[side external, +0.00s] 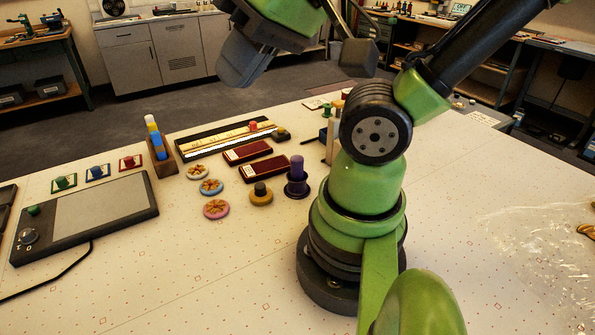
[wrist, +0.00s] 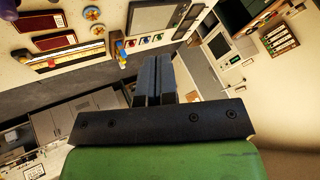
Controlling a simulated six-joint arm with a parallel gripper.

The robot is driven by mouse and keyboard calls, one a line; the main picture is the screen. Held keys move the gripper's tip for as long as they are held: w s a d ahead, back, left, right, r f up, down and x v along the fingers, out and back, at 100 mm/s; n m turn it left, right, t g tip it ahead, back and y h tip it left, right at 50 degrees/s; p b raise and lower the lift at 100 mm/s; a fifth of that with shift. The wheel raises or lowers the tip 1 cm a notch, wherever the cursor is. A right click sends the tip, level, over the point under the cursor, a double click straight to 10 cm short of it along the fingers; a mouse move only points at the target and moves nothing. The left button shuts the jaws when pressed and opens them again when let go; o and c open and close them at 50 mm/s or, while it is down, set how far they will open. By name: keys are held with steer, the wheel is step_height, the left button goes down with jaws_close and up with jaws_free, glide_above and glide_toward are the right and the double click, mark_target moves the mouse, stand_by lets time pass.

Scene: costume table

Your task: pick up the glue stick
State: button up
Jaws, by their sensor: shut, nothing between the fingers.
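No thing is clearly recognisable as the glue stick. One candidate is the upright purple cylinder (side external: 297,168) on a dark round base near the middle of the table. Another is the upright blue, yellow and white stick (side external: 154,137) in a brown holder at the left; it also shows in the wrist view (wrist: 121,55). My gripper (side external: 240,68) is high above the far part of the table, apart from both. In the wrist view my gripper (wrist: 151,60) has its two dark fingers together, with nothing between them.
Three round badges (side external: 211,187), dark red boxes (side external: 264,168) and a black-framed ruler tray (side external: 226,137) lie close to the candidates. A grey tablet (side external: 100,208) lies at the left. Clear plastic wrap (side external: 540,255) lies at the right. The front middle table is clear.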

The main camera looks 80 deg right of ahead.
steer(key=o, duration=1.1)
steer(key=n+g+h, duration=0.2)
steer(key=n+g, duration=0.5)
glide_above(297, 157)
steer(key=w, duration=0.1)
step_height(297, 157, down, 16)
steer(key=shift+d+r, duration=0.1)
steer(key=f, duration=0.4)
steer(key=shift+s+f, duration=0.1)
steer(key=shift+s, duration=0.1)
steer(key=shift+s+f, duration=0.15)
steer(key=shift+f, duration=1.4)
steer(key=shift+s+f, duration=0.15)
steer(key=shift+f, duration=1.35)
